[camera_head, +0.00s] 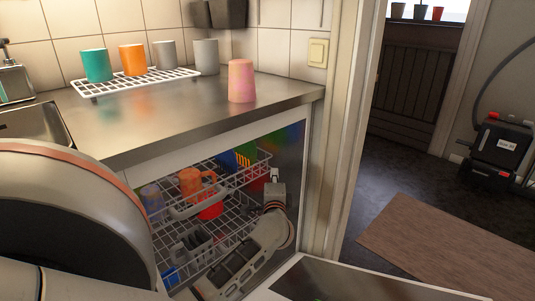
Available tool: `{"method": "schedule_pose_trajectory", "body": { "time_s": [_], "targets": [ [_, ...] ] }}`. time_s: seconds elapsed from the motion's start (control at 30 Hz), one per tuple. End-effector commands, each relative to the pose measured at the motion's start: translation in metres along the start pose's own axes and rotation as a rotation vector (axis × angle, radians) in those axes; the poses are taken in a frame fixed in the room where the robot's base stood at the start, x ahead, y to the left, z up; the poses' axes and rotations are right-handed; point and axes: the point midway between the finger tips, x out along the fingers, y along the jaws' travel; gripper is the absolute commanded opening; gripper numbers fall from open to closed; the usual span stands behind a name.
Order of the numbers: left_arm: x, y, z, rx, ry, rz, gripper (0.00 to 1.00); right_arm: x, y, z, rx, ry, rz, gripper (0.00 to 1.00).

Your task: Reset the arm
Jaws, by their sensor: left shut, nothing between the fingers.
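My left gripper (275,174) is in front of the open dishwasher (219,128), at the right side of its racks. It is shut and small in the picture, with nothing seen in it. My left arm reaches up to it from the bottom of the view. An orange mug (191,181) stands in the upper rack (200,203), to the left of the gripper. My right gripper is not in view.
A pink cup (241,81) stands on the steel counter (160,125). A door frame (345,140) stands right of the dishwasher, with open floor beyond.

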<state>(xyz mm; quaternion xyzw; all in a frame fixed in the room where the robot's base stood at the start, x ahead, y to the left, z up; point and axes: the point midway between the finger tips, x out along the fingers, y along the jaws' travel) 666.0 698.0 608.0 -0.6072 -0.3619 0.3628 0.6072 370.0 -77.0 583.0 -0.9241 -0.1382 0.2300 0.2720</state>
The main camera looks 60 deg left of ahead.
Motion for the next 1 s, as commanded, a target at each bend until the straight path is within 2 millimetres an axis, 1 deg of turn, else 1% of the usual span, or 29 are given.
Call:
{"method": "schedule_pose_trajectory", "body": {
  "time_s": [0.03, 0.2, 0.3, 0.4, 0.6, 1.0],
  "targets": [
    [-0.013, -0.004, 0.001, -0.005, 0.000, 0.000, 0.00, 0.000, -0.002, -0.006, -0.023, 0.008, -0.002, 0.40],
    [-0.048, -0.003, 0.001, -0.004, -0.001, 0.000, 0.00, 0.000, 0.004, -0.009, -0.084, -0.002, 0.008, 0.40],
    [-0.064, -0.003, 0.001, -0.003, -0.001, -0.001, 0.00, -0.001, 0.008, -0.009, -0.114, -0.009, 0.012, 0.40],
    [-0.075, -0.002, 0.001, -0.001, -0.001, -0.001, 0.00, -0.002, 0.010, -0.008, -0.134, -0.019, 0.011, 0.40],
    [-0.085, -0.002, 0.002, -0.001, -0.002, -0.001, 0.00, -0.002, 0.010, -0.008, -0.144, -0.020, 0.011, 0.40],
    [-0.085, -0.001, 0.002, 0.000, -0.002, -0.001, 0.00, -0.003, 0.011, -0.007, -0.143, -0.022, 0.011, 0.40]
  ]
}}
